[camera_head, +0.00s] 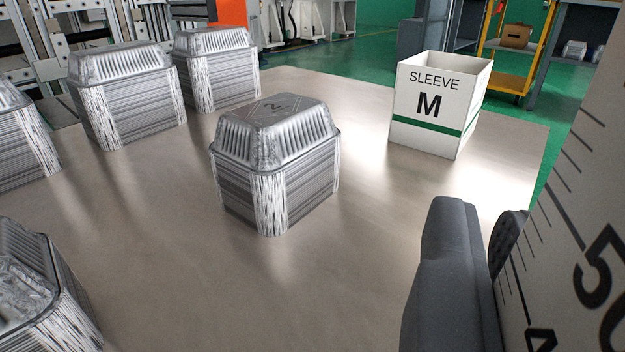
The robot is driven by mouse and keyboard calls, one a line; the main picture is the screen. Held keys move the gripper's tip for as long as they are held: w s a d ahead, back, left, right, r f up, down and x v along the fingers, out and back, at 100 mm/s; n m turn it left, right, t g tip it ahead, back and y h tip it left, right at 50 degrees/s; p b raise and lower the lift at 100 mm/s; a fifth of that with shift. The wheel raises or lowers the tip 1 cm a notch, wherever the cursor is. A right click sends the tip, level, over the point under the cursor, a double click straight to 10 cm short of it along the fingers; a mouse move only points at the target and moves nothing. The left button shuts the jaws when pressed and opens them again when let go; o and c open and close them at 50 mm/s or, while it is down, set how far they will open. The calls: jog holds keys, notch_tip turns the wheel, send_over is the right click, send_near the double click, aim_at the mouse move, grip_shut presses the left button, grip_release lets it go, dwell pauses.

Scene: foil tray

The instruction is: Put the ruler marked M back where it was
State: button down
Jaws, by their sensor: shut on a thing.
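A ruler (570,240) with black tick marks and large numerals fills the right edge of the view, close to the camera. My gripper (500,245) is shut on the ruler, its dark grey fingers at the ruler's left edge. Only part of the ruler shows, and no letter M is visible on it. A white open-topped box (425,133) marked "SLEEVE M" with a green stripe stands on the table (380,270) at the back right, farther off than my gripper and apart from the ruler. Its inside is mostly hidden.
A stack of foil trays (275,165) marked 2 stands mid-table, left of the box. Several more stacks (125,95) stand along the left. The table between the middle stack and my gripper is clear. Shelving and a yellow trolley (510,55) are beyond the table.

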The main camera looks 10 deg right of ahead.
jog(key=w+f+b, duration=0.2)
jog(key=w+f, duration=0.2)
jog(key=w, duration=0.2)
jog(key=shift+w+a+f+b, duration=0.15)
jog(key=shift+w+a+b, duration=0.2)
jog(key=shift+w, duration=0.05)
jog(key=c, duration=1.6)
grip_release()
jog(key=shift+o, duration=0.2)
jog(key=p+v, duration=0.2)
jog(key=v, duration=1)
jog(key=shift+w, duration=0.1)
